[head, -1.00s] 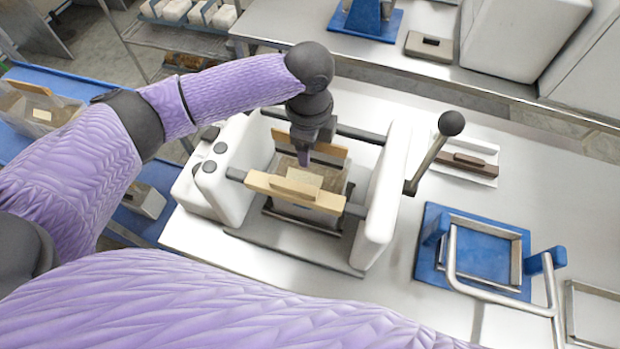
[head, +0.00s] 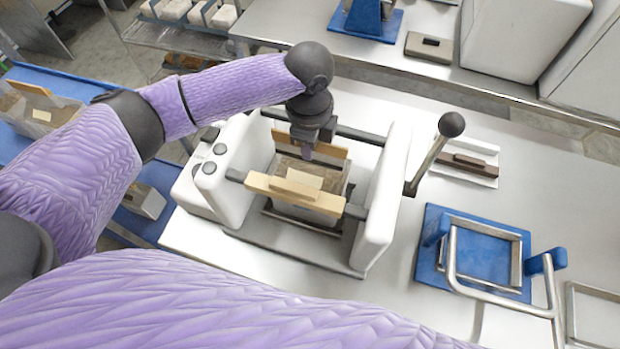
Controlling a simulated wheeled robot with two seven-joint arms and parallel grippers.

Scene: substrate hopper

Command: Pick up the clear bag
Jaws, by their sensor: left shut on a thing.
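A clear bag (head: 322,176) of brown substrate with a pale label sits in the white press-like machine, between its two wooden bars. My left gripper (head: 308,154) points down over the bag's top at the rear of the label. It is shut on the clear bag, though its fingertips are small and partly hidden by the wrist. My right gripper is not in view.
The white machine (head: 378,215) has a black-knobbed lever (head: 437,150) on its right. A blue fixture (head: 430,262) with a metal frame stands at right. Another clear bag (head: 62,112) sits on the blue shelf at left.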

